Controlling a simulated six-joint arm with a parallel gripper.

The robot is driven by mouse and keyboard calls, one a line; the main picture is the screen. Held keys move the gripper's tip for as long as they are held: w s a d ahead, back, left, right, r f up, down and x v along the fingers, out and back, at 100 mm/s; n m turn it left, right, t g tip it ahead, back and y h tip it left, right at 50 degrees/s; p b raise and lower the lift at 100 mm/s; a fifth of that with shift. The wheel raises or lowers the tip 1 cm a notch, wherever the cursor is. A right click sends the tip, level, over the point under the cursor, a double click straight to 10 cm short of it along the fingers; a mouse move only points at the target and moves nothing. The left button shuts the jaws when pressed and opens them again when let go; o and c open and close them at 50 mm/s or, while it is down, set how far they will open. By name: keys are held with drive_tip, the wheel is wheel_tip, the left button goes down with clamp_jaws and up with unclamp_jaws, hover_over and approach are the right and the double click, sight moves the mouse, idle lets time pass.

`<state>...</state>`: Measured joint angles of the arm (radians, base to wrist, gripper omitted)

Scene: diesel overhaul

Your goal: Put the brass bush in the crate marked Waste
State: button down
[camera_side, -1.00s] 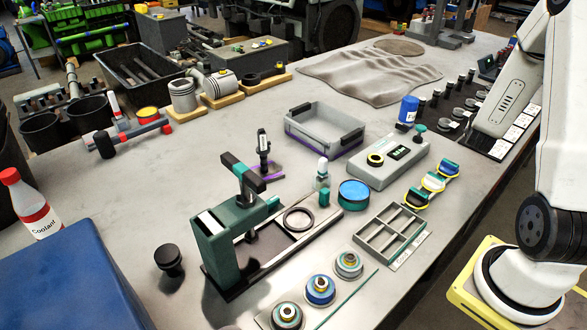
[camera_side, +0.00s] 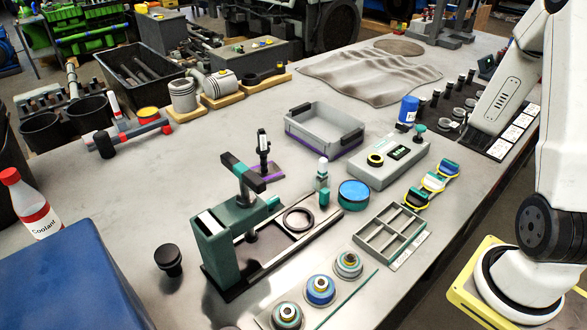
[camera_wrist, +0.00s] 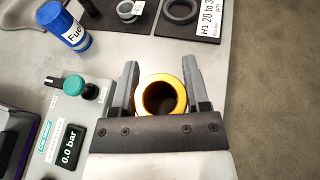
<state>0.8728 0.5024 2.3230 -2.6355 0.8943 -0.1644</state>
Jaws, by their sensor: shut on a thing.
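My gripper (camera_wrist: 158,85) shows in the wrist view with its two grey fingers on either side of a brass-yellow ring, the brass bush (camera_wrist: 180,86). It is shut on the bush, and I look down into the bush's dark bore. The gripper is not visible in the side view. An open grey crate (camera_side: 312,142) with a purple lower edge stands mid-table in the side view. I can read no Waste marking on it or on any other container.
A grey pressure unit (camera_side: 377,176) has a display and green knob; the display (camera_wrist: 69,146) reads 0.0 bar in the wrist view. A blue Fuel bottle (camera_wrist: 66,27) stands near it. A green press (camera_side: 217,245) and a divided tray (camera_side: 392,228) stand nearer the front.

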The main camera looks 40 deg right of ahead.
drive_tip(key=w+a+r+n+t, duration=0.1)
drive_tip(key=w+a+r, duration=0.3)
drive_tip(key=w+a, duration=0.5)
drive_tip(key=w+a+r+n+t, duration=0.1)
drive_tip(key=w+a+r, duration=0.3)
drive_tip(key=w+a, duration=0.5)
drive_tip(key=shift+a+r+y, duration=0.25)
drive_tip(key=shift+a+y, duration=0.05)
drive_tip(key=shift+a, duration=0.65)
drive_tip(key=shift+w, duration=0.1)
drive_tip(key=w+d+f, duration=0.4)
drive_tip(key=w+f, duration=0.5)
drive_tip(key=w, duration=0.3)
drive_tip(key=shift+w+d+f, duration=0.15)
drive_tip(key=shift+w+d, duration=0.15)
drive_tip(key=shift+d, duration=0.05)
drive_tip(key=shift+w+d+f, duration=0.1)
drive_tip(key=shift+w+f, duration=0.05)
drive_tip(key=shift+f, duration=0.8)
drive_tip(key=shift+w+f, duration=0.1)
drive_tip(key=shift+f, duration=0.8)
